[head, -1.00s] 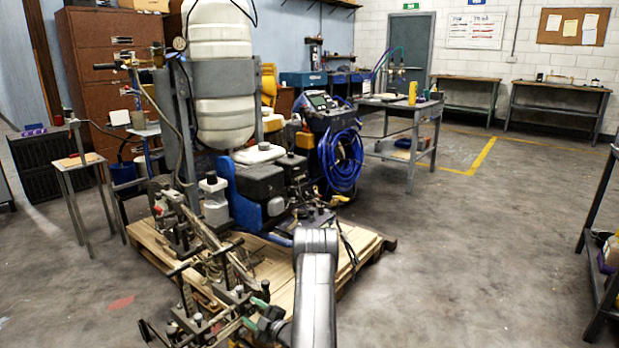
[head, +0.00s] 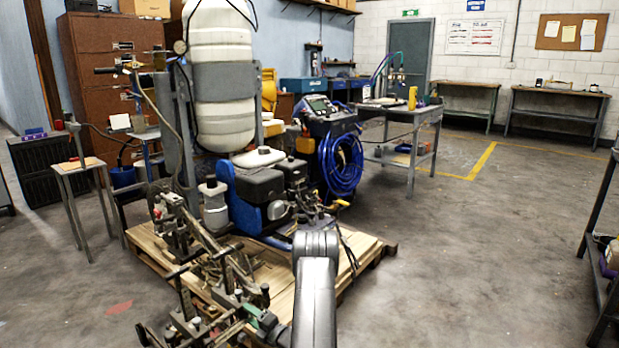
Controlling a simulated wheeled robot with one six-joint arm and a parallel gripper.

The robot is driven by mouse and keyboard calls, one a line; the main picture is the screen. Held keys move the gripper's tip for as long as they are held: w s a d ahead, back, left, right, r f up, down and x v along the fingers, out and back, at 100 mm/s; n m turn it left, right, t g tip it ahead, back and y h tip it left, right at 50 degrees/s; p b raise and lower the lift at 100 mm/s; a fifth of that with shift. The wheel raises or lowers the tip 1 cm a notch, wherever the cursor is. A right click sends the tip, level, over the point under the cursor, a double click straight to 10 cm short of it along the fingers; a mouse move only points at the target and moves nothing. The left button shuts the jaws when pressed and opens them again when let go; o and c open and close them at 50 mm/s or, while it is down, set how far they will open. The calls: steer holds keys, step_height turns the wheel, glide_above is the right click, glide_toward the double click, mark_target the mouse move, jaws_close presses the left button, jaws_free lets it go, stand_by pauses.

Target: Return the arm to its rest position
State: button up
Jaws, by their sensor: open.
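My arm (head: 315,295) rises from the bottom edge of the head view, a little right of centre. Its grey upper link ends in a rounded joint in front of the wooden pallet. The links beyond this joint cannot be clearly made out against the machine. I cannot make out my gripper, so its jaws and anything between them are hidden from me.
The wooden pallet (head: 345,243) lies close around my arm's joint. A small stand (head: 78,165) is at left. A workbench (head: 415,115) is behind the machine. A dark shelf (head: 598,250) stands at the right edge. The floor (head: 480,250) between my arm and that shelf is clear.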

steer(key=n, duration=0.9)
steer(key=shift+n, duration=0.3)
stand_by(0.4)
